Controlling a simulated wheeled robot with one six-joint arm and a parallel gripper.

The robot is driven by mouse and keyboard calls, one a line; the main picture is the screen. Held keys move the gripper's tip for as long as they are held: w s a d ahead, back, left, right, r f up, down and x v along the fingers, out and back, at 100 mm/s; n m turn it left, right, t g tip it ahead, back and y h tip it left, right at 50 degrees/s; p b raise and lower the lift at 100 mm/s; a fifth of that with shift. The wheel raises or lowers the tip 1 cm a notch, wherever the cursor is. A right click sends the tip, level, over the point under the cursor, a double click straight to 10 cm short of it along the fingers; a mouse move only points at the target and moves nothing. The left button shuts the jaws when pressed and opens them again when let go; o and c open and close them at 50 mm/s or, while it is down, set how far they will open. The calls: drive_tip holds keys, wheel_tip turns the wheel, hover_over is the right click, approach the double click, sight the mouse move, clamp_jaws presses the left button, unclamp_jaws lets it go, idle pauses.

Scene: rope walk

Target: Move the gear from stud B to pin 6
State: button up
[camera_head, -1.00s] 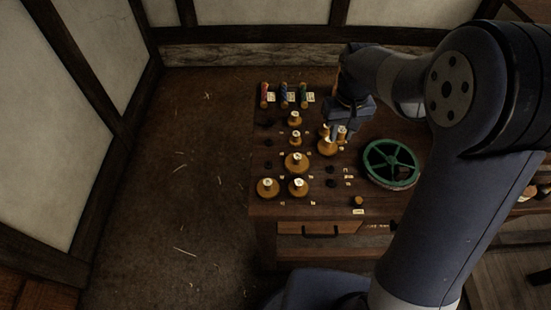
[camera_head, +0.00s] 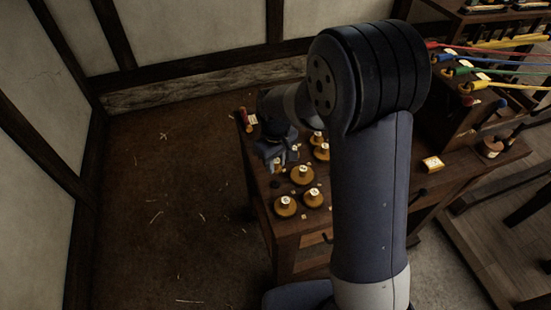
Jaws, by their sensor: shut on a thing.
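My gripper (camera_head: 275,160) is over the left edge area of the wooden table (camera_head: 285,243), pointing down. It is shut on a gear that is mostly hidden by the jaws; only a small pale patch shows at the tips. Several yellow-brown gears with pale hubs stand on the table: one at the front left (camera_head: 285,207), one beside it (camera_head: 313,198), a larger one behind (camera_head: 302,175), and others (camera_head: 322,153) partly behind my arm. Labels for stud B and pin 6 are too small to read, and my arm hides part of the board.
A red spool (camera_head: 246,119) stands at the table's far left corner. My arm covers the table's middle. The floor left of the table is clear.

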sight(276, 181)
drive_tip(key=shift+f+b, duration=2.2)
drive_tip(key=shift+f, duration=0.85)
drive_tip(key=shift+f+b, duration=0.35)
drive_tip(key=shift+f, duration=0.15)
drive_tip(key=o, duration=1)
drive_tip(key=shift+c, duration=0.2)
drive_tip(key=shift+r+p, duration=2.95)
drive_tip(key=shift+r, duration=1.1)
drive_tip(key=shift+f, duration=0.2)
